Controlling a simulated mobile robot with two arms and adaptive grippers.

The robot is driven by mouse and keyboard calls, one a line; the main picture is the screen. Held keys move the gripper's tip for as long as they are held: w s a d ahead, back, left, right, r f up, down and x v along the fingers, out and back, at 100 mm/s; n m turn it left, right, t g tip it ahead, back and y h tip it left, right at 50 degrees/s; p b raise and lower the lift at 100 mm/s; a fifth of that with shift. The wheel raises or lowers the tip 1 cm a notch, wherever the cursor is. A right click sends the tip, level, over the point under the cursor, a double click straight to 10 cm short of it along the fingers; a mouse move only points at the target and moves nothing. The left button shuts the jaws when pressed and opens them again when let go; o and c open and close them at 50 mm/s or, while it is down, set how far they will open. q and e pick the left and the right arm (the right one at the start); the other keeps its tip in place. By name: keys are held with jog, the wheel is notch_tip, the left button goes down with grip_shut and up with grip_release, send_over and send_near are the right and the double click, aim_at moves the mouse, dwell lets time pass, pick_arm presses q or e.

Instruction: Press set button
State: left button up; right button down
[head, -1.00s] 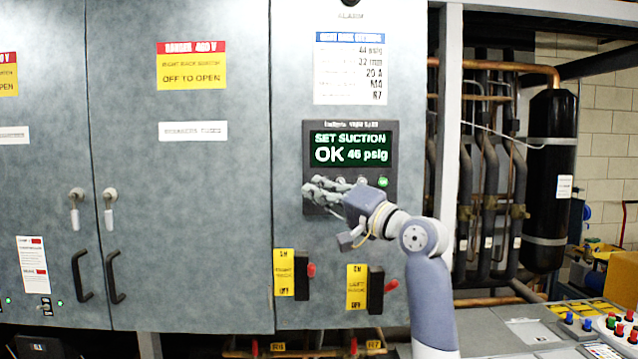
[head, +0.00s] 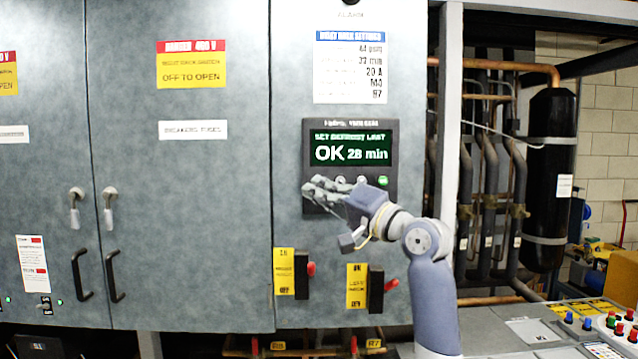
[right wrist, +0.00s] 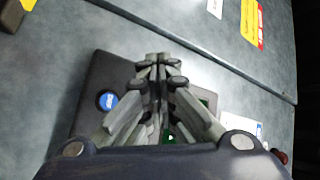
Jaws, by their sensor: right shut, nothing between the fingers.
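The dark controller (head: 398,150) is mounted on the right cabinet door. Its green screen (head: 351,149) reads a set defrost line and "OK 28 min". A row of buttons lies under the screen; a green button (head: 383,181) shows at the right, and the left ones are largely hidden by my gripper. My right gripper (head: 311,192) is shut and empty, its fingertips over the controller's lower left. In the right wrist view, the shut fingertips (right wrist: 160,62) are in front of the controller, and a blue button (right wrist: 107,100) with faint lettering, possibly SET, shows left of them. Contact cannot be told.
A settings sheet (head: 350,68) above the controller lists 44 psig, 32 min, 20 A, M4 and R7. A metal post (head: 449,120) and pipes stand right. A console (head: 540,330) is lower right.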

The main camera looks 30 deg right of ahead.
jog(key=s+a, duration=0.1)
jog(key=s, duration=0.2)
jog(key=s+a, duration=0.1)
jog(key=shift+s+a, duration=0.15)
jog(key=shift+a, duration=0.15)
dwell(1.0)
